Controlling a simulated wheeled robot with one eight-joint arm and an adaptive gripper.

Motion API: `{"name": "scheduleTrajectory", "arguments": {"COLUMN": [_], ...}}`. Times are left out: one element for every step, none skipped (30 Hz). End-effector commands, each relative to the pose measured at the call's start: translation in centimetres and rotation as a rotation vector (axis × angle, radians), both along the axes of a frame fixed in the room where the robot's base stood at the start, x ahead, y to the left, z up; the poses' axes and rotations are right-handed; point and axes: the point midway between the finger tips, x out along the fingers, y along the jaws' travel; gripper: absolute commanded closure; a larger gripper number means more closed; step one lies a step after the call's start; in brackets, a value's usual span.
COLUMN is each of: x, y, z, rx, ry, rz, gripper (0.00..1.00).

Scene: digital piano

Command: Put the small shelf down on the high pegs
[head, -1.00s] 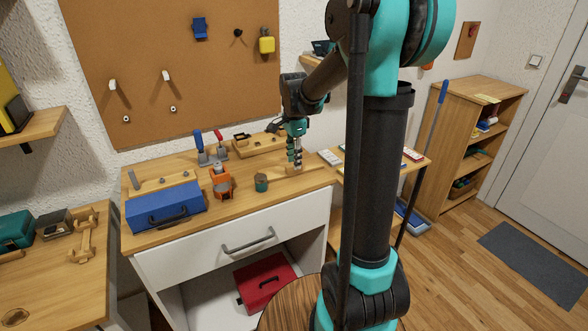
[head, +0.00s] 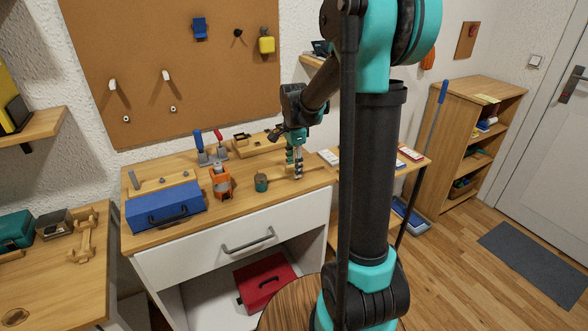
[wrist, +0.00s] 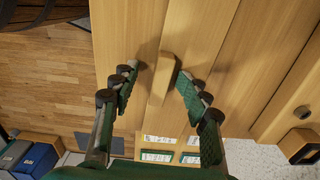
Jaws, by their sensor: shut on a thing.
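My gripper (head: 297,172) is low over the right end of the workbench, pointing down. In the wrist view its two green-padded fingers (wrist: 160,92) stand on either side of a pale wooden upright piece (wrist: 162,78) and are shut on it. This seems to be part of the small shelf; in the head view the shelf is mostly hidden behind the fingers and blends with the bench top. Two white high pegs, one at left (head: 113,85) and one at right (head: 167,76), stick out of the cork board. Nothing rests on them.
Two small low pegs (head: 173,109) sit below the high ones.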

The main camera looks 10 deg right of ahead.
Motion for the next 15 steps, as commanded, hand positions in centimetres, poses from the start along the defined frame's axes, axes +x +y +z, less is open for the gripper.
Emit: {"name": "scheduleTrajectory", "arguments": {"x": [-0.13, -0.13, -0.13, -0.13, -0.13, -0.13, -0.13, -0.12, -0.12, -0.11, -0.11, -0.1, -0.1, -0.09, -0.09], "y": [-0.02, -0.02, -0.02, -0.02, -0.02, -0.02, -0.02, -0.02, -0.02, -0.02, -0.02, -0.01, -0.01, -0.01, -0.01], "z": [-0.08, -0.08, -0.08, -0.08, -0.08, -0.08, -0.08, -0.08, -0.08, -0.08, -0.08, -0.08, -0.08, -0.07, -0.06], "rx": [0.0, 0.0, 0.0, 0.0, 0.0, 0.0, 0.0, 0.0, 0.0, 0.0, 0.0, 0.0, 0.0, 0.0, 0.0], "ry": [0.002, 0.002, 0.002, 0.002, 0.002, 0.002, 0.002, 0.002, 0.002, 0.002, 0.002, 0.002, 0.001, 0.001, 0.001], "rz": [0.0, 0.0, 0.0, 0.0, 0.0, 0.0, 0.0, 0.0, 0.0, 0.0, 0.0, 0.0, 0.0, 0.0, 0.0], "gripper": [0.66, 0.7, 0.75, 0.79, 0.82, 0.87, 0.91, 0.95, 0.96, 0.96, 0.96, 0.96, 0.96, 0.97, 0.97]}}
